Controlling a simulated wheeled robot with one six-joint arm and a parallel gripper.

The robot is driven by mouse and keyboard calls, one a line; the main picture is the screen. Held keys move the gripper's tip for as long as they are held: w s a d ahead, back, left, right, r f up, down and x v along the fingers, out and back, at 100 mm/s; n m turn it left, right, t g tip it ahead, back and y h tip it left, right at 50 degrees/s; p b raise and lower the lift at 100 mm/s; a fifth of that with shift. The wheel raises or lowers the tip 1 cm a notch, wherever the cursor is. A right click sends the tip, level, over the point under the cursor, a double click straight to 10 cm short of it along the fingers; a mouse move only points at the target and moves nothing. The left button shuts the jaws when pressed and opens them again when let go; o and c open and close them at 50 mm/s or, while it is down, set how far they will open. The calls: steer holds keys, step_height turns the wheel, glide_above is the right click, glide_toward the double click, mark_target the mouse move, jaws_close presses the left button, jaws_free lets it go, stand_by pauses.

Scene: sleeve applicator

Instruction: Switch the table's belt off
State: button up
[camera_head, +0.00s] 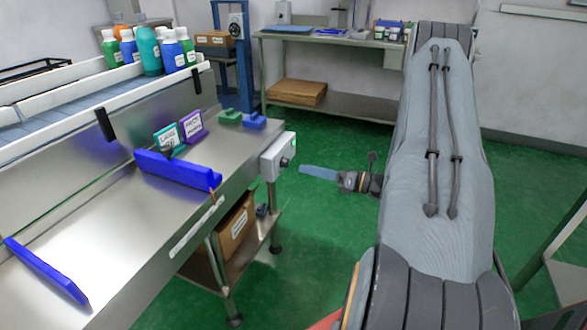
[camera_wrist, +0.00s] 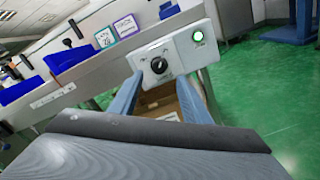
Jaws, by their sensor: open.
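A light grey control box (camera_head: 279,155) is fixed at the right end of the steel table (camera_head: 128,215). In the wrist view, the control box (camera_wrist: 180,52) carries a black rotary knob (camera_wrist: 159,65) and a round button lit green (camera_wrist: 198,36). My gripper (camera_head: 303,168) is open and empty, just right of the box in the head view. In the wrist view, my gripper (camera_wrist: 157,84) points at the box, with its fingers to either side of and below the knob. I cannot tell the exact gap. The belt (camera_head: 60,112) runs between white rails along the table's back.
Several green and blue bottles (camera_head: 150,52) stand on the belt's far end. A blue holder (camera_head: 178,169) and two small signs (camera_head: 191,126) are on the tabletop. A cardboard box (camera_head: 235,227) sits on the shelf below. Green floor is clear around my gripper.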

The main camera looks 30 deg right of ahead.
mark_target(289, 163)
steer(key=x, duration=0.6)
steer(key=shift+w+a, duration=0.2)
steer(key=c, duration=1)
steer(key=shift+c, duration=0.2)
steer(key=shift+d+n, duration=0.1)
steer(key=shift+n, duration=0.3)
steer(key=n, duration=0.8)
steer(key=n+b, duration=0.1)
steer(key=n, duration=0.8)
steer(key=shift+w+d, duration=0.1)
steer(key=shift+d, duration=0.1)
steer(key=shift+r, duration=0.1)
